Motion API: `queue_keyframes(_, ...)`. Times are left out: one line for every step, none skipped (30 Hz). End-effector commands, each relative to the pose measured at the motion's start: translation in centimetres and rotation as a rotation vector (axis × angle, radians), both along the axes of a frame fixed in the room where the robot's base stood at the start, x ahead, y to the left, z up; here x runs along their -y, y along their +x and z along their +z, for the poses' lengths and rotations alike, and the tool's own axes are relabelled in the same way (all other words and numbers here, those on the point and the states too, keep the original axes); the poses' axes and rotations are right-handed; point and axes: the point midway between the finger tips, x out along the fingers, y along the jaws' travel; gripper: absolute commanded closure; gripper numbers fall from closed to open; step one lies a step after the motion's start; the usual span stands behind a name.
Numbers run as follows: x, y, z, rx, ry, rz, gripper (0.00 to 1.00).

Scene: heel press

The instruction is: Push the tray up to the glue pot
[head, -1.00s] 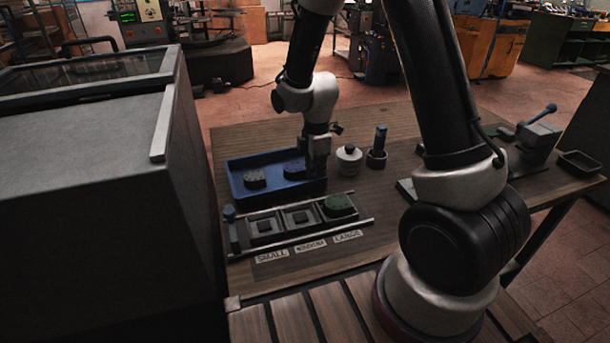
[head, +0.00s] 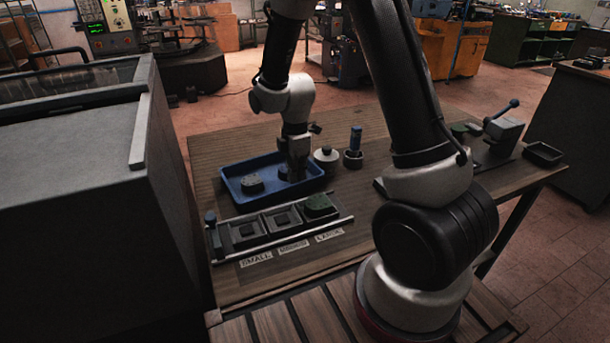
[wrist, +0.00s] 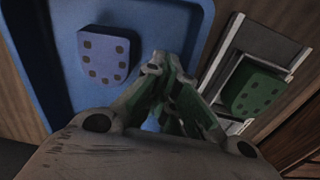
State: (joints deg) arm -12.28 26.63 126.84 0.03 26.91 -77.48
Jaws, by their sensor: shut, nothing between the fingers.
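The blue tray (head: 235,198) lies on the bench in the head view, with a dark heel block (head: 252,184) at its left. A second block in it is mostly hidden behind my gripper. The white pot with a dark knob (head: 326,157), seemingly the glue pot, stands by the tray's right end. The gap is very small; I cannot tell whether they touch. My gripper (head: 295,177) is shut and empty, pointing down over the tray's right part. In the wrist view its fingertips (wrist: 165,68) meet beside a block (wrist: 104,54) in the tray.
A rack (head: 272,224) with small, medium and large labels stands in front of the tray, with a green block (head: 319,205) in its right place. A blue-handled tool in a dark holder (head: 353,157) stands right of the pot. A grey cabinet (head: 80,190) is at left.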

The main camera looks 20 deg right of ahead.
Motion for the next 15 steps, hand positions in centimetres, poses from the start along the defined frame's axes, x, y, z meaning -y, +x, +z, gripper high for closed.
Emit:
queue_keyframes(0.1,0.3,1.7,0.013,0.003,-0.003,1.0)
queue_keyframes(0.1,0.3,2.5,0.014,0.003,-0.003,1.0)
queue_keyframes(0.1,0.3,3.5,0.013,0.003,-0.003,1.0)
queue_keyframes(0.1,0.3,4.2,0.013,0.003,-0.003,1.0)
queue_keyframes(0.1,0.2,4.8,0.012,0.002,-0.003,1.0)
queue_keyframes(0.1,0.2,5.7,0.012,0.002,-0.003,1.0)
queue_keyframes(0.1,0.2,6.2,0.01,0.002,-0.003,1.0)
queue_keyframes(0.1,0.2,6.8,0.011,0.002,-0.003,1.0)
queue_keyframes(0.2,0.2,7.4,0.01,0.002,-0.003,1.0)
queue_keyframes(0.1,0.2,7.8,0.01,0.002,-0.003,1.0)
queue_keyframes(0.2,0.2,8.2,0.009,0.002,-0.003,1.0)
queue_keyframes(0.1,0.2,8.6,0.009,0.002,-0.003,1.0)
queue_keyframes(0.1,0.2,8.8,0.008,0.002,-0.002,1.0)
queue_keyframes(0.1,0.1,8.9,0.008,0.001,0.0,1.0)
queue_keyframes(-0.2,0.1,9.1,0.006,0.001,0.006,1.0)
